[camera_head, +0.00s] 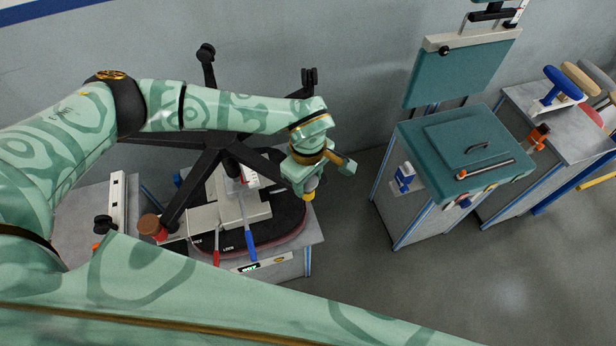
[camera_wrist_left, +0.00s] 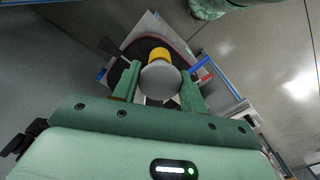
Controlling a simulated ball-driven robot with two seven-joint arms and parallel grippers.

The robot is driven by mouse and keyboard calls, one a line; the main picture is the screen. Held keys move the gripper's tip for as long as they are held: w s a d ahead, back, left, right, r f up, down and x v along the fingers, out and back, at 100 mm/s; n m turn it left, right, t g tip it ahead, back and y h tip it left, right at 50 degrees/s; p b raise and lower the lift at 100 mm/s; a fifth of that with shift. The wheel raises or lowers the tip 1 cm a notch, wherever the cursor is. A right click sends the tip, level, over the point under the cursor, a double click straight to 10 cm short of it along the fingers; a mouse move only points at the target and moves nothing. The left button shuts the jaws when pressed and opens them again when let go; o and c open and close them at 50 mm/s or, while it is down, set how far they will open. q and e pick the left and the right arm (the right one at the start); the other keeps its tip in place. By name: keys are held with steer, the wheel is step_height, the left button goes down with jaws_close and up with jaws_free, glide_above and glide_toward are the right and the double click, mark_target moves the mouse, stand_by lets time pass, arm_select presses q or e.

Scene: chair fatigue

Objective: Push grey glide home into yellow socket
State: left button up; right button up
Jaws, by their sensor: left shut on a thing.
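My left gripper (camera_head: 311,182) is at the right side of the upturned black chair base, above the edge of the dark pad. In the left wrist view its two green fingers (camera_wrist_left: 160,86) are shut on the round grey glide (camera_wrist_left: 159,76), one finger on each side. The yellow socket (camera_wrist_left: 158,53) shows just beyond the glide and is partly covered by it. It also shows below the gripper in the head view (camera_head: 309,195). I cannot tell how deep the glide sits in the socket. My right gripper is not in view.
The black chair base (camera_head: 215,160) has several legs spread over the bench. A red-handled tool (camera_head: 216,256) and a blue-handled tool (camera_head: 250,246) lie at the bench front. A teal-topped cabinet (camera_head: 430,140) stands to the right, with open floor between.

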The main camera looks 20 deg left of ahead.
arm_select(q)
steer(key=o, duration=1)
step_height(320, 180, up, 16)
steer(key=b, duration=0.1)
steer(key=shift+r, duration=0.15)
